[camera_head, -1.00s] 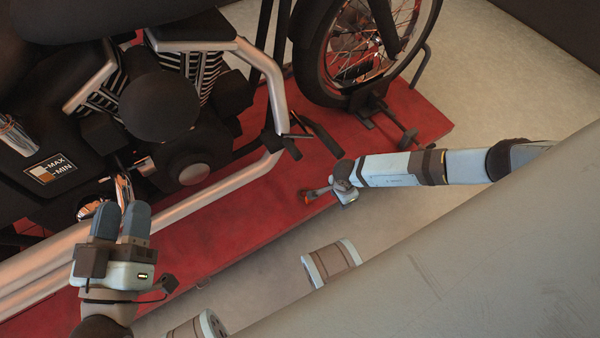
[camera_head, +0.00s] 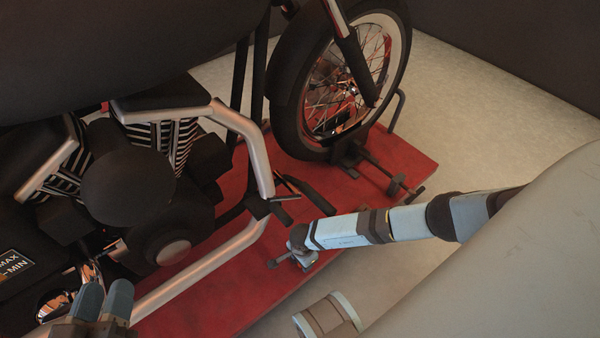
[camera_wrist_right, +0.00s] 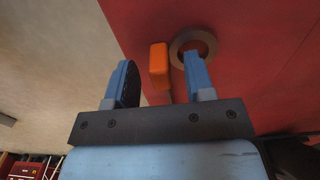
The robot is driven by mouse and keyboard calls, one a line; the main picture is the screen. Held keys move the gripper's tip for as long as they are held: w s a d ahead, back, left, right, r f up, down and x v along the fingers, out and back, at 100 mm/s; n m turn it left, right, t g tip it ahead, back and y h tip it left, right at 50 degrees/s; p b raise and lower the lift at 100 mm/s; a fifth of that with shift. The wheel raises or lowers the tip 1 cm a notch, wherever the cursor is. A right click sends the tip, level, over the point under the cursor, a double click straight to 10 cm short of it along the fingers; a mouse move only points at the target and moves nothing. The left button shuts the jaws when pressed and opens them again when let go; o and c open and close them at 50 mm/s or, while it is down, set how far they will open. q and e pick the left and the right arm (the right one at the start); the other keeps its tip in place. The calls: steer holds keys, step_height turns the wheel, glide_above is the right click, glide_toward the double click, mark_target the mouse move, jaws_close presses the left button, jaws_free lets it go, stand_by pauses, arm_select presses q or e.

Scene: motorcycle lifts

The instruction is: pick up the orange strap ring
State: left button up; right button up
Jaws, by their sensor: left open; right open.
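In the right wrist view, an upright orange piece (camera_wrist_right: 158,65) shows between the finger lines of my right gripper (camera_wrist_right: 157,82), over the red platform. A round grey ring (camera_wrist_right: 205,42) lies just right of it, partly hidden behind the right finger. I cannot tell whether ring and orange piece are joined. The fingers are apart, with nothing clearly held. In the head view, my right gripper (camera_head: 303,261) is low at the platform's near edge; the orange piece cannot be made out there. My left gripper (camera_head: 104,296) is open beside the motorcycle, partly cut off by the bottom edge.
The motorcycle (camera_head: 140,185) stands on the red platform (camera_head: 268,275), its front wheel (camera_head: 290,110) in a dark wheel clamp (camera_head: 350,155). Silver pipes (camera_head: 205,265) run near my left gripper. Pale floor (camera_head: 480,100) is clear beyond the platform.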

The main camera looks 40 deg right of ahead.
steer(key=shift+c, duration=0.5)
jaws_close()
arm_select(q)
steer(key=shift+r, duration=0.1)
arm_select(e)
steer(key=shift+r, duration=0.1)
